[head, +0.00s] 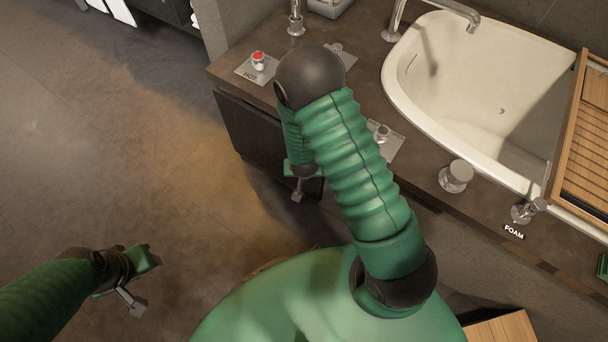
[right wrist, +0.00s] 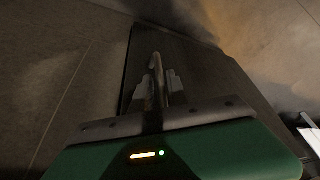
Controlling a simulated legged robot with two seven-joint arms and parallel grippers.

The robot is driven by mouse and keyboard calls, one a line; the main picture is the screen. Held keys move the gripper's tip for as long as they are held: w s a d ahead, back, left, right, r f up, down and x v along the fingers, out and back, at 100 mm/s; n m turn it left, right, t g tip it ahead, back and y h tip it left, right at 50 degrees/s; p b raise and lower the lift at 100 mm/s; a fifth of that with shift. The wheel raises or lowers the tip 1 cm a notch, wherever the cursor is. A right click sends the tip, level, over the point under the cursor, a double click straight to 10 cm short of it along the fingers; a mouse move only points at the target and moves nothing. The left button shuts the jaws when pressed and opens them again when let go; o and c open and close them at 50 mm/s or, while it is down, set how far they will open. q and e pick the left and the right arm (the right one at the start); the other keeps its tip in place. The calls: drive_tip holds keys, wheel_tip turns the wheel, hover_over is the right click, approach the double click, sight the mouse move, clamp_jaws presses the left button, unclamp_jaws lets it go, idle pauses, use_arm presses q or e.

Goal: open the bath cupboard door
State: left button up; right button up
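The bath cupboard's dark front (head: 248,135) is below the counter's left part in the head view, and no open gap shows there. My right arm covers much of it. My right gripper (head: 298,188) is low beside this front, partly hidden by my arm. In the right wrist view, the dark panel (right wrist: 195,70) lies ahead of my right gripper (right wrist: 158,88). A slim upright bar (right wrist: 155,72), which looks like a handle, shows between its grey fingers. Whether they touch it is unclear. My left gripper (head: 138,285) is over the floor at lower left, away from the cupboard.
The brown counter (head: 225,70) carries a white basin (head: 455,75), taps and a red-topped HOT knob (head: 258,60). A wooden slatted tray (head: 585,130) lies across the basin's right side. The tiled floor (head: 110,150) on the left is clear.

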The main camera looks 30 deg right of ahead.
drive_tip(key=shift+w+f, duration=0.15)
drive_tip(key=shift+f, duration=0.3)
clamp_jaws()
drive_tip(key=shift+r, duration=0.1)
idle(1.1)
